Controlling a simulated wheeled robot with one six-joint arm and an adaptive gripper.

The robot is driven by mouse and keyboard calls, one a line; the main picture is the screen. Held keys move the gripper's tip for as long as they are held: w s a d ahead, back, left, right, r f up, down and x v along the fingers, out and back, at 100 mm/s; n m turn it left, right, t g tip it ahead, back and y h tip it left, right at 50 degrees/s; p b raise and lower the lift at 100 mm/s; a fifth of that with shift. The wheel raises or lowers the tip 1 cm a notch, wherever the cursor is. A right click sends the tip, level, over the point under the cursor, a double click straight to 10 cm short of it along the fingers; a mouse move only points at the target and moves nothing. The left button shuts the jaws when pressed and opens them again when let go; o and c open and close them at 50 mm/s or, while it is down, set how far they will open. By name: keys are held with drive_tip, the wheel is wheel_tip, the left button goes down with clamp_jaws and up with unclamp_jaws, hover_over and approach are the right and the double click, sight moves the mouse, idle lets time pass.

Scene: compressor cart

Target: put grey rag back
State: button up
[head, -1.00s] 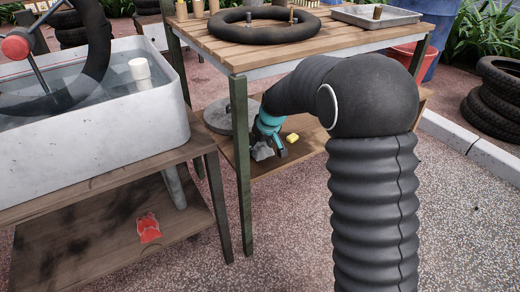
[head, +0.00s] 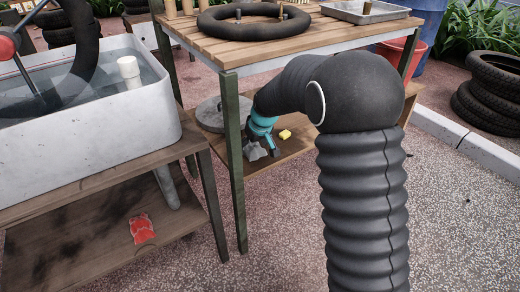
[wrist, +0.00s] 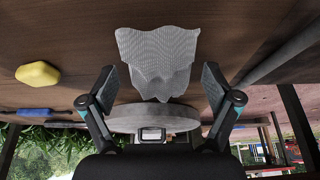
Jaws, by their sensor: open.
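The grey rag (wrist: 160,65) lies crumpled on the lower shelf of the wooden table, and its woven surface fills the upper middle of the wrist view. In the head view the rag (head: 254,152) shows small, just left of my gripper (head: 267,147). In the wrist view my gripper (wrist: 161,100) is open, with one finger on each side of the rag and a gap to it on both sides. I cannot tell how far the fingertips are from the shelf.
A yellow sponge (head: 285,134) lies beside the rag on the lower shelf (head: 300,140). A round grey disc (head: 210,115) is behind. A table leg (head: 234,165) stands in front to the left. A red cloth (head: 142,228) lies under the water tub (head: 80,145).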

sight(254, 145)
drive_tip(key=v, duration=0.5)
drive_tip(key=shift+s+d+r+p, duration=0.2)
drive_tip(key=shift+r+p, duration=0.05)
drive_tip(key=shift+p, duration=0.05)
drive_tip(key=s+d+r+m+h, duration=0.1)
drive_tip(key=s+d, duration=0.4)
drive_tip(key=s, duration=0.6)
drive_tip(key=s+d+r+m+t, duration=0.1)
drive_tip(key=s+d+r+m, duration=0.2)
drive_tip(key=s, duration=0.9)
drive_tip(key=s+d+r+m+h, duration=0.1)
drive_tip(key=s+d+r+m, duration=0.1)
drive_tip(key=s+d+r, duration=0.4)
drive_tip(key=s+d, duration=0.3)
drive_tip(key=s, duration=0.3)
drive_tip(key=shift+d+r+m+t+h, duration=0.25)
drive_tip(key=shift+r+m+t+h, duration=0.05)
drive_tip(key=shift+r+m+t, duration=0.1)
